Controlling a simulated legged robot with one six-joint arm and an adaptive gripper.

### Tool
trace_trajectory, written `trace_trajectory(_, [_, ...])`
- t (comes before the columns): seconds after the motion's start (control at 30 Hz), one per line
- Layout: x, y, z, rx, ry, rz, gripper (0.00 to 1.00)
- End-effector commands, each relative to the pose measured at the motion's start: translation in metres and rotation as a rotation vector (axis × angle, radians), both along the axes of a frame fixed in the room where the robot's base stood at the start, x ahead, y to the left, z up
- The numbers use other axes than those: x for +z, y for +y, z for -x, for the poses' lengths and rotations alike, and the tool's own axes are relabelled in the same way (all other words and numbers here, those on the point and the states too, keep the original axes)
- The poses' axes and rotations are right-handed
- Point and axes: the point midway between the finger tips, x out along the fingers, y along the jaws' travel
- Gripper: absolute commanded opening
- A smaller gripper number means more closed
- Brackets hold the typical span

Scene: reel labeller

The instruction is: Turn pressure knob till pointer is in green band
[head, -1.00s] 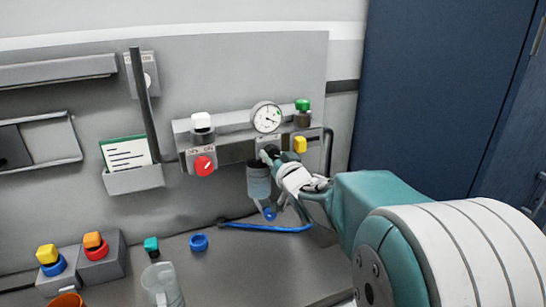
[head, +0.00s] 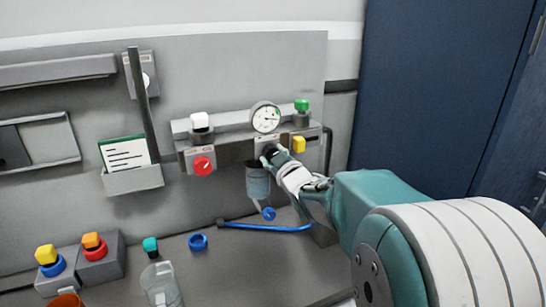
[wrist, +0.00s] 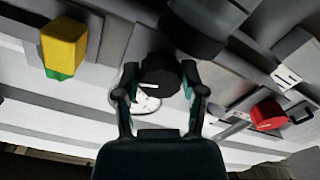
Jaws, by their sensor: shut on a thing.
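The pressure gauge (head: 265,117) is a round white dial on the grey panel unit in the head view. A little green shows at the right of its face; the thin dark pointer is too small to read surely against it. The black pressure knob (wrist: 160,76) lies between my fingers in the wrist view. My gripper (wrist: 160,84) is shut on it, one finger on each side. In the head view my gripper (head: 270,154) is just below the gauge and hides most of the knob.
A red knob (head: 203,166) is left of my gripper and a yellow one (head: 298,144) close to its right. A grey filter bowl (head: 258,181) hangs just below. A blue hose (head: 265,227) lies on the bench.

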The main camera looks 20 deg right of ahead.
Motion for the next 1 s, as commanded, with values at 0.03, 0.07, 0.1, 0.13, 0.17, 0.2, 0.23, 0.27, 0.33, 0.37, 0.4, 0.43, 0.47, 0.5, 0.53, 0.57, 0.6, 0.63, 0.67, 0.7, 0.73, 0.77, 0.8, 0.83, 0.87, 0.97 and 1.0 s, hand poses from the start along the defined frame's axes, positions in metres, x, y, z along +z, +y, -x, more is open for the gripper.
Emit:
trace_trajectory(0.03, [0.0023, 0.0007, -0.0006, 0.003, -0.005, 0.038, 0.06])
trace_trajectory(0.07, [0.0024, 0.0008, -0.0006, 0.003, -0.005, 0.061, 0.06])
trace_trajectory(0.1, [0.0024, 0.0008, -0.0006, 0.003, -0.005, 0.09, 0.06])
trace_trajectory(0.13, [0.0025, 0.0007, -0.0006, 0.002, -0.005, 0.112, 0.06])
trace_trajectory(0.17, [0.0026, 0.0008, -0.0006, 0.003, -0.006, 0.131, 0.06])
trace_trajectory(0.2, [0.0026, 0.0008, -0.0006, 0.004, -0.005, 0.155, 0.06])
trace_trajectory(0.23, [0.0027, 0.0007, -0.0006, 0.003, -0.006, 0.174, 0.06])
trace_trajectory(0.27, [0.0027, 0.0007, -0.0006, 0.003, -0.006, 0.189, 0.06])
trace_trajectory(0.33, [0.0027, 0.0007, -0.0006, 0.004, -0.005, 0.223, 0.06])
trace_trajectory(0.37, [0.0027, 0.0007, -0.0006, 0.004, -0.005, 0.236, 0.06])
trace_trajectory(0.4, [0.0028, 0.0008, -0.0006, 0.004, -0.005, 0.25, 0.06])
trace_trajectory(0.43, [0.0028, 0.0008, -0.0006, 0.004, -0.005, 0.261, 0.06])
trace_trajectory(0.47, [0.0028, 0.0008, -0.0006, 0.004, -0.005, 0.269, 0.06])
trace_trajectory(0.5, [0.0028, 0.0008, -0.0006, 0.004, -0.005, 0.279, 0.06])
trace_trajectory(0.53, [0.0027, 0.0009, -0.0006, 0.004, -0.005, 0.286, 0.06])
trace_trajectory(0.57, [0.0027, 0.0009, -0.0006, 0.004, -0.005, 0.292, 0.06])
trace_trajectory(0.6, [0.0027, 0.0009, -0.0006, 0.004, -0.005, 0.298, 0.06])
trace_trajectory(0.63, [0.0027, 0.0009, -0.0006, 0.004, -0.005, 0.301, 0.06])
trace_trajectory(0.67, [0.0028, 0.0009, -0.0006, 0.004, -0.005, 0.304, 0.06])
trace_trajectory(0.7, [0.0027, 0.0009, -0.0006, 0.004, -0.005, 0.307, 0.06])
trace_trajectory(0.73, [0.0027, 0.0009, -0.0007, 0.004, -0.005, 0.309, 0.06])
trace_trajectory(0.77, [0.0027, 0.0009, -0.0007, 0.004, -0.005, 0.31, 0.06])
trace_trajectory(0.8, [0.0027, 0.0009, -0.0007, 0.004, -0.005, 0.311, 0.06])
trace_trajectory(0.83, [0.0026, 0.001, -0.0007, 0.004, -0.005, 0.311, 0.06])
trace_trajectory(0.87, [0.0026, 0.001, -0.0006, 0.004, -0.005, 0.311, 0.06])
trace_trajectory(0.97, [0.0026, 0.0011, -0.0007, 0.004, -0.005, 0.311, 0.06])
trace_trajectory(1.0, [0.0026, 0.0011, -0.0007, 0.004, -0.005, 0.31, 0.06])
